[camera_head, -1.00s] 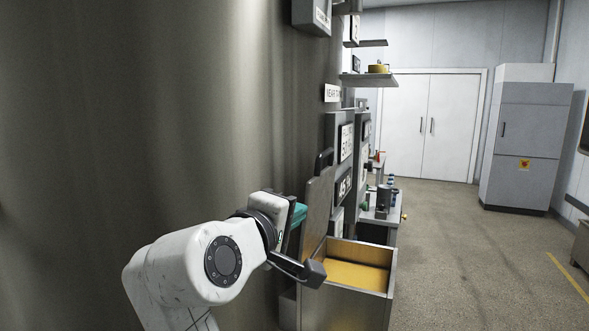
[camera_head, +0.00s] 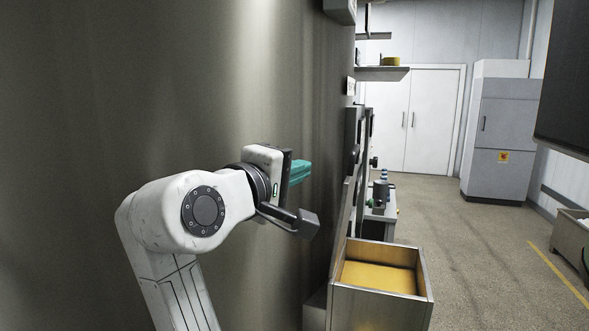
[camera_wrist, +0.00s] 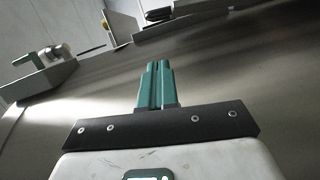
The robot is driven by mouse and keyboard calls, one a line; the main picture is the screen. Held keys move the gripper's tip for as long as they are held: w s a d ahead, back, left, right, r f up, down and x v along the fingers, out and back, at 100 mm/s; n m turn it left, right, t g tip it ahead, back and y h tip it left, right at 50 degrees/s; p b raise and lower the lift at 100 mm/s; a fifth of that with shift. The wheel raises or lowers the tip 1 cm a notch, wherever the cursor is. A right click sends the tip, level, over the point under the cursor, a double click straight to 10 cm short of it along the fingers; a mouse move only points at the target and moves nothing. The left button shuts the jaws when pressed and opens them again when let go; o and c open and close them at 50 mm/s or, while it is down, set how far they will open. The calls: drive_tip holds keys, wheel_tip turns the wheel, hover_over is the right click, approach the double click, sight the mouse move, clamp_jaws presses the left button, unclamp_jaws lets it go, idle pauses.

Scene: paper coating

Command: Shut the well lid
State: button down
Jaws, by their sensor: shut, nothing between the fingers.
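The well is an open metal box (camera_head: 424,285) with an orange-yellow fill (camera_head: 380,277), low and right of centre in the head view. Its lid (camera_head: 343,225) stands raised, close to upright, along the box's left side and shows nearly edge-on. My gripper (camera_head: 301,172) is left of the lid and higher than the box, apart from both. Its teal fingers are together and hold nothing; they also show together in the wrist view (camera_wrist: 157,82). I cannot make out the lid for certain in the wrist view.
A large dark metallic wall or cylinder (camera_head: 150,90) fills the left side, close to my arm. Equipment (camera_head: 378,200) and a shelf (camera_head: 382,73) stand behind the well. A grey cabinet (camera_head: 500,130) is farther back. Open floor (camera_head: 480,240) lies to the right.

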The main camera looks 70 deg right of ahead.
sight(347, 202)
drive_tip(key=s+d+p, duration=0.1)
drive_tip(key=s+d, duration=0.3)
drive_tip(key=d, duration=0.5)
drive_tip(key=shift+s+f+p, duration=0.2)
drive_tip(key=shift+f+p, duration=0.15)
drive_tip(key=shift+p, duration=0.05)
drive_tip(key=shift+d, duration=0.1)
